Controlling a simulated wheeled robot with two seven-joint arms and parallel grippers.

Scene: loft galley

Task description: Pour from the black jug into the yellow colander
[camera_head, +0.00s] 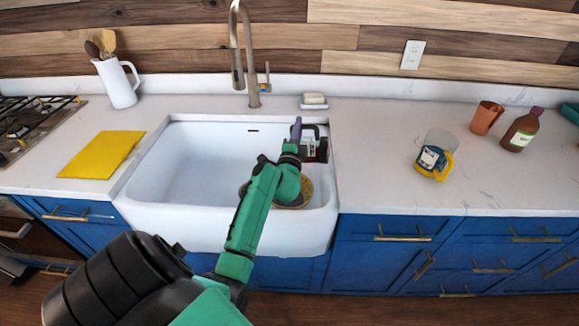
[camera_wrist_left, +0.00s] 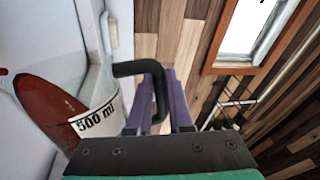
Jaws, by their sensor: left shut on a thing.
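My left gripper (camera_head: 297,131) is over the right end of the sink, its purple fingers shut on the black handle of the jug (camera_head: 309,146). In the left wrist view the handle (camera_wrist_left: 150,72) runs between the fingers (camera_wrist_left: 160,105). The jug (camera_wrist_left: 108,112) there has a clear wall, a "500 ml" label and dark red-brown contents. I cannot tell its exact tilt. The yellow colander (camera_head: 305,192) is in the sink below the gripper and jug, largely hidden by my left arm. My right gripper is not in view.
The white sink (camera_head: 190,160) is otherwise clear. A faucet (camera_head: 250,60) and soap dish (camera_head: 313,103) stand behind it.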

